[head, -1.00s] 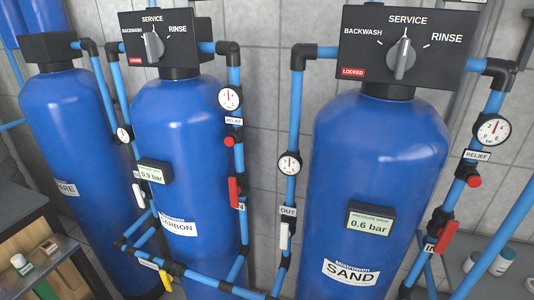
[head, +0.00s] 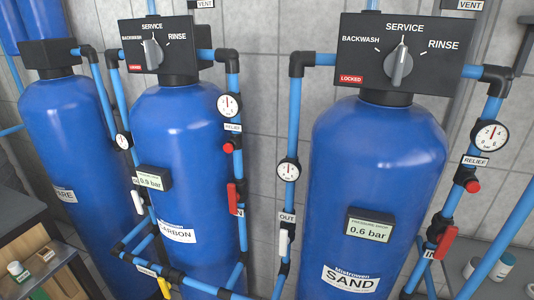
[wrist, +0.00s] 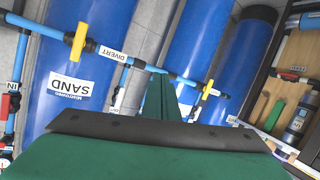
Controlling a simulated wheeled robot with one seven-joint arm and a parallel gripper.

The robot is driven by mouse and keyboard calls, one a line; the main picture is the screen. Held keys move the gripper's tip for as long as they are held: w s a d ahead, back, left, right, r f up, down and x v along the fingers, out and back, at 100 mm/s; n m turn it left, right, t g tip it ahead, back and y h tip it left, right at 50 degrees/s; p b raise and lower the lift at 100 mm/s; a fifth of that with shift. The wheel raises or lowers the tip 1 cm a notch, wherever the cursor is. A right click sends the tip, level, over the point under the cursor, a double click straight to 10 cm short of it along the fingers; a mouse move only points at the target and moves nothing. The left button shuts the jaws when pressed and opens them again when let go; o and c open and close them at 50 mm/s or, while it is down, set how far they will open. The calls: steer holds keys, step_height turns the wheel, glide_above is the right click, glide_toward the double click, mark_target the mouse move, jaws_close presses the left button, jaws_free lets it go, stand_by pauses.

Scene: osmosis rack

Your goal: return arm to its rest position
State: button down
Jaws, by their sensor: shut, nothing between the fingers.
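My gripper (wrist: 158,97) shows in the wrist view as green fingers standing up together in the lower middle, beyond a dark crossbar. It is shut with nothing in it. It points towards the blue tanks and the pipes at their foot, and looks clear of them, though the exact gap cannot be told. My arm does not show in the head view.
The sand tank (head: 379,180) and carbon tank (head: 185,130) stand before a tiled wall, with another tank (head: 70,140) at left. Blue pipes with gauges and red valve handles (head: 441,243) run between them. A wooden shelf unit (head: 40,262) stands at lower left.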

steer(key=s+d+r+m, duration=0.2)
steer(key=s+r+m, duration=0.1)
steer(key=s+r, duration=0.1)
steer(key=shift+s+d+r+t+h, duration=0.3)
steer(key=shift+r+t+h, duration=0.1)
steer(key=shift+r, duration=0.15)
stand_by(0.4)
